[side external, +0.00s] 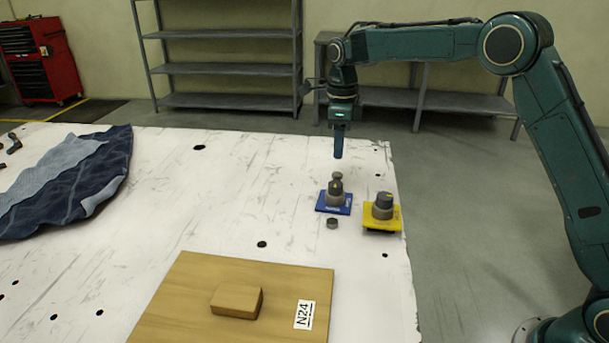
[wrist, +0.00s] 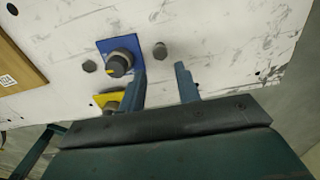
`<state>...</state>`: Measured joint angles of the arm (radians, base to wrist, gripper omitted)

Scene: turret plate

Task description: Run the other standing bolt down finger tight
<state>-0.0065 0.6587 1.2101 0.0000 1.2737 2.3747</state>
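A blue plate (side external: 346,209) carries a round grey turret with a dark knob (wrist: 117,66), which bears a yellow mark. One grey bolt (side external: 338,176) stands up behind the turret; in the wrist view it shows on the right of the plate (wrist: 160,50). Another dark hex head (side external: 332,222) sits low at the plate's front side, left of it in the wrist view (wrist: 89,66). My gripper (side external: 338,155) hangs above the standing bolt, apart from it. In the wrist view its two fingers (wrist: 160,72) are apart with nothing between them.
A yellow plate (side external: 369,222) with a similar turret stands close to the right. A wooden board (side external: 170,310) with a block (side external: 237,300) and an N24 label lies in front. Blue cloth (side external: 75,180) covers the far left. The white table between is mostly clear.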

